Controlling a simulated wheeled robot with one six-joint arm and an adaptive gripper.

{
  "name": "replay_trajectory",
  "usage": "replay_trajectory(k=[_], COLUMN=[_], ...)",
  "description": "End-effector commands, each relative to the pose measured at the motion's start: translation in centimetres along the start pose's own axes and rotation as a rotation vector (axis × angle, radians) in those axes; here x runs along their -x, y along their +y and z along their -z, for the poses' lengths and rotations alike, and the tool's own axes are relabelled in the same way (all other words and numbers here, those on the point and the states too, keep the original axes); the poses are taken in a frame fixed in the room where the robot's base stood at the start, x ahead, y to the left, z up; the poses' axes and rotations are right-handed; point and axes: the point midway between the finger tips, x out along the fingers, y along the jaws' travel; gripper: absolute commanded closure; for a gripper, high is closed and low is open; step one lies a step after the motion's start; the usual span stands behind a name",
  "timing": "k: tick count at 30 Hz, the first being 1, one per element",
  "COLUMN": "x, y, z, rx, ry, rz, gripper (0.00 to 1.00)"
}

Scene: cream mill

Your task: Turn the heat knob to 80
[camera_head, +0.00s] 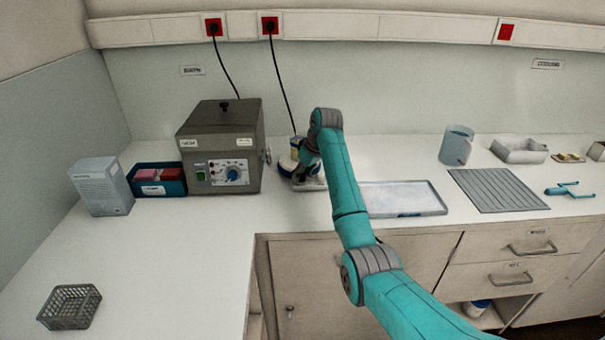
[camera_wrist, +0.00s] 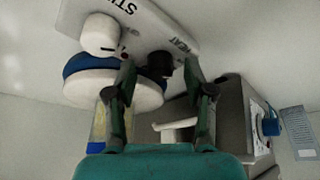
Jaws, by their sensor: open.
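The stirrer-hotplate (camera_wrist: 145,25) has a pale panel with partly visible "STI…" and "HEAT" lettering in the wrist view. The dark heat knob (camera_wrist: 158,65) sits beside the "HEAT" label. A white knob (camera_wrist: 98,34) with a dark line is by the other lettering. My gripper (camera_wrist: 161,72) is open, its fingers to either side of the dark knob. I cannot tell whether they touch it. The knob's pointer and scale cannot be read. In the head view the hotplate (camera_head: 287,163) is partly hidden behind my gripper and arm.
A grey box device (camera_head: 221,120) with a blue dial stands left of the hotplate. A pale tray (camera_head: 438,210) lies to its right, then a ribbed grey mat (camera_head: 497,190) and a clear beaker (camera_head: 456,146). A cord hangs behind the hotplate. The left counter is mostly clear.

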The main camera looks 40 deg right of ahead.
Motion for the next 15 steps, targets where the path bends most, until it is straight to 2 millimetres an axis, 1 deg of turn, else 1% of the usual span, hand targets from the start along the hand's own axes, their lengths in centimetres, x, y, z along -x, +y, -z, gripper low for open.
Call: replay_trajectory(k=[7,13,14,15], x=[-0.05,-0.02,-0.02,-0.02], y=[-0.01,0.00,0.00,0.00], z=[0.01,0.02,0.02,0.02], rx=[0.000,0.000,0.000,0.000], ry=[0.000,0.000,0.000,0.000], rz=[0.000,0.000,0.000,0.000], gripper=[0.47,0.97,1.00,1.00])
